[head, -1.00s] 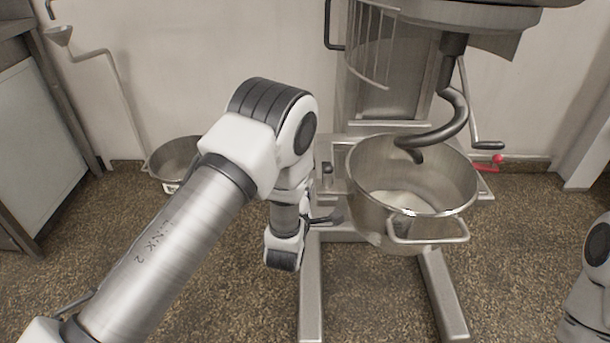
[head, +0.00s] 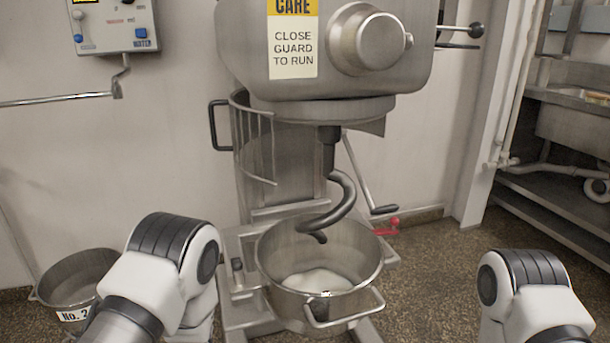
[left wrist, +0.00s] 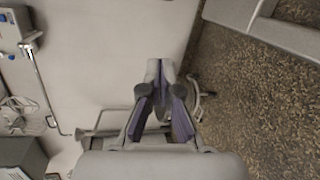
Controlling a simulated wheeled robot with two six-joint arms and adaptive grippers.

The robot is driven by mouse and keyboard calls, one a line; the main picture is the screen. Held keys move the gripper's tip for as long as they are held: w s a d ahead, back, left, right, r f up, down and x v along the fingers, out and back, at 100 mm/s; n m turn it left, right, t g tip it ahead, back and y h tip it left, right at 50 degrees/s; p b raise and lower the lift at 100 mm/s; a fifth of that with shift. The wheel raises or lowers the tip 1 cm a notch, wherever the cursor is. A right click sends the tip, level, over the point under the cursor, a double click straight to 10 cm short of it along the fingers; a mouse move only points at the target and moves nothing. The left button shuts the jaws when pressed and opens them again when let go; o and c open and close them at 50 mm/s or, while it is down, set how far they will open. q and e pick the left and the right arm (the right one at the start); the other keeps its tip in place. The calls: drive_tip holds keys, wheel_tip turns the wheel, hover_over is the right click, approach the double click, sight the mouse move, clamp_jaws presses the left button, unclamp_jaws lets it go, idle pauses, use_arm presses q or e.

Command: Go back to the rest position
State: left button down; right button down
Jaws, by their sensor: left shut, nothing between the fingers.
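My left gripper (left wrist: 160,70) shows in the left wrist view with its fingers together and nothing between them. In the head view only the upper joints of my left arm show at the lower left, and its gripper is out of sight. My right arm's joint shows at the lower right of the head view. The right gripper is in no view.
A mixer (head: 330,60) stands ahead with a dough hook (head: 342,205) above its steel bowl (head: 290,245). White stuff lies in the bowl. A wire guard (head: 250,135) hangs at left. Another bowl (head: 75,280) stands at lower left, and a steel sink unit (head: 570,125) at right.

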use_arm(q)
drive_tip(key=s+a+f+m+g+h, duration=0.1)
drive_tip(key=s+f+m+g, duration=0.15)
drive_tip(key=s+f, duration=0.3)
drive_tip(key=s+a+f+m+g, duration=0.2)
drive_tip(key=s+f+g, duration=0.2)
drive_tip(key=s+f, duration=0.15)
drive_tip(key=s+d+f+m+g+h, duration=0.2)
drive_tip(key=s+f+m+g, duration=0.15)
drive_tip(key=s+m, duration=0.6)
drive_tip(key=s+d+f+m+g+h, duration=0.1)
drive_tip(key=s+f+m+g, duration=0.1)
drive_tip(key=s+m+g, duration=0.55)
drive_tip(key=s+r+t+p, duration=0.1)
drive_tip(key=r+p, duration=1.1)
drive_tip(key=s+r+t+p, duration=0.1)
drive_tip(key=s+r+p, duration=0.1)
drive_tip(key=r+p, duration=1)
drive_tip(key=shift+s+d+r+m, duration=0.15)
drive_tip(key=shift+s+r+m, duration=0.15)
drive_tip(key=shift+r+m, duration=0.15)
